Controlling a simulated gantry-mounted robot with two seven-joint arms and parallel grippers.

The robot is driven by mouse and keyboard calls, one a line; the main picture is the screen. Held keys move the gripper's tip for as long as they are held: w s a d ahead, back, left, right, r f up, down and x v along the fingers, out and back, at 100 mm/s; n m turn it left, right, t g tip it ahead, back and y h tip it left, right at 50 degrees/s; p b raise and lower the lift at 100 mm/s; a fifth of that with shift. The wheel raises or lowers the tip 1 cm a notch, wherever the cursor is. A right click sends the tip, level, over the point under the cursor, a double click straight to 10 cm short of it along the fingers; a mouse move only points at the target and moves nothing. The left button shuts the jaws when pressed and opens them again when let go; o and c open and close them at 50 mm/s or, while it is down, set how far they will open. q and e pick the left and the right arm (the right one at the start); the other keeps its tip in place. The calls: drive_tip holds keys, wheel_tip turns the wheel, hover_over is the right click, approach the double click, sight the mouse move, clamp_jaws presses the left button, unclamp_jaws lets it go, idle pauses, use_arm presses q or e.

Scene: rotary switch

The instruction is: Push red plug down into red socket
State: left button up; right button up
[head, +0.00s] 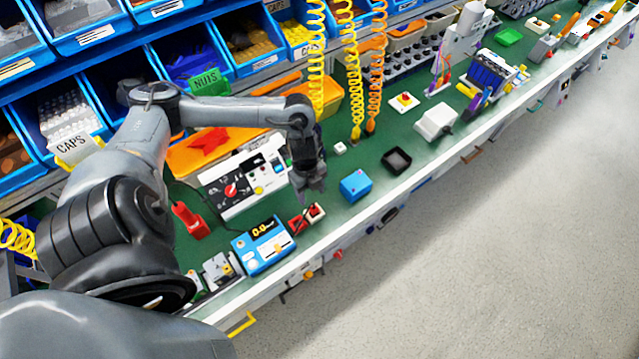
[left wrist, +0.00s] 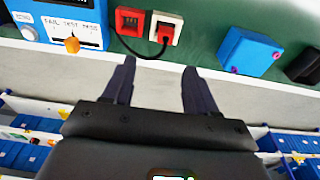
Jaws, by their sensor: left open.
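On the green bench in the head view, a small red block (head: 297,224) sits beside a white block with a red top (head: 315,212). In the left wrist view, the red block (left wrist: 131,21) has dark markings, and the white block's red part (left wrist: 165,34) joins a black cable that loops between the two. I cannot tell for certain which is plug and which is socket, or how far anything is inserted. My left gripper (head: 312,195) is open and empty, pointing down just above and behind these blocks. In the left wrist view its fingers (left wrist: 155,80) are apart. My right gripper is out of view.
A blue meter (head: 262,246) stands left of the blocks, a blue box (head: 355,185) to the right, then a black tray (head: 397,160). A white panel with a red knob (head: 231,190) is behind. Coiled yellow hoses (head: 317,60) hang near my forearm. The bench's front edge is close.

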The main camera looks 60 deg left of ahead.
sight(314, 207)
use_arm(q)
wheel_tip(314, 207, down, 5)
drive_tip(key=shift+w+d+r, duration=0.1)
drive_tip(key=shift+w+r, duration=0.05)
drive_tip(key=shift+f+b, duration=0.3)
drive_tip(key=shift+w+d+f+b, duration=0.1)
drive_tip(key=shift+w+f+b, duration=0.05)
drive_tip(key=shift+f, duration=1.2)
drive_tip(key=shift+w+f+b, duration=0.1)
drive_tip(key=shift+f+b, duration=0.05)
drive_tip(key=shift+f, duration=1.2)
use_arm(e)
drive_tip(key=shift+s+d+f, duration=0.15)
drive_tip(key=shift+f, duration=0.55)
use_arm(q)
clamp_jaws()
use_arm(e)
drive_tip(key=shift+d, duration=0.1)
